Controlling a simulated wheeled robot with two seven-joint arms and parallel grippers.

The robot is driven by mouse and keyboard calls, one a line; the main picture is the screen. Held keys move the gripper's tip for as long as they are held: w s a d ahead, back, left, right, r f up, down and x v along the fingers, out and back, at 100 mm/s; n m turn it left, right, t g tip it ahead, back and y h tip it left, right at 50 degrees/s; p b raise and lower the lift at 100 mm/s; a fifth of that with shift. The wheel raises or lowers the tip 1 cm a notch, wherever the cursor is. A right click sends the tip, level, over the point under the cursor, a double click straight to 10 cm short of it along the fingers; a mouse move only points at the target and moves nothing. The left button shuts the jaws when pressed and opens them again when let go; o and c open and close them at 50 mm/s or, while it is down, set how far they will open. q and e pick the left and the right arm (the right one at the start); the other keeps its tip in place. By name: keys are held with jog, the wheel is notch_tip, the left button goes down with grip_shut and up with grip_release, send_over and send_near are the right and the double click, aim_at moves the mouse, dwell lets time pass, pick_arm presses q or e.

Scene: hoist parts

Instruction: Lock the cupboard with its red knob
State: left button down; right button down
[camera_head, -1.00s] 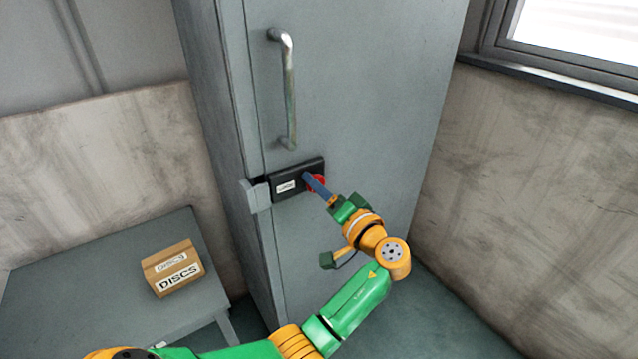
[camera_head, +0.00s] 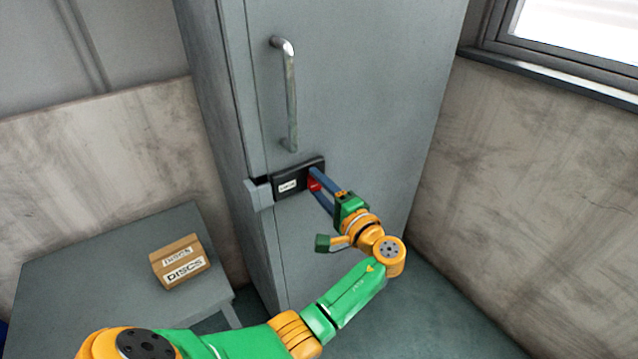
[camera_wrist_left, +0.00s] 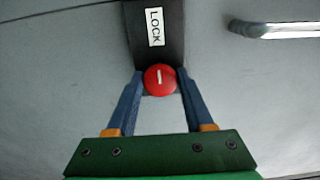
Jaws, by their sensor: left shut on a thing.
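The grey cupboard (camera_head: 345,90) stands in the middle of the head view with its door closed. A black lock box (camera_head: 289,185) with a white label sits on the door below the handle; the label reads LOCK in the left wrist view (camera_wrist_left: 155,27). The red knob (camera_head: 314,184) is at the right end of the box. In the left wrist view the round red knob (camera_wrist_left: 160,80) shows a short white mark along the gripper's pointing direction. My left gripper (camera_head: 318,190) is shut on the knob, one blue finger on each side. My right gripper is not in view.
A vertical metal handle (camera_head: 290,95) is above the lock box. A grey table (camera_head: 75,260) at the left bears a cardboard box marked DISCS (camera_head: 179,262). A wall with a window (camera_head: 580,40) is at the right.

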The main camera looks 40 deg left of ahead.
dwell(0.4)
pick_arm(q)
jog(key=shift+c, duration=1.8)
grip_release()
jog(key=b+v, duration=0.2)
jog(key=v, duration=0.5)
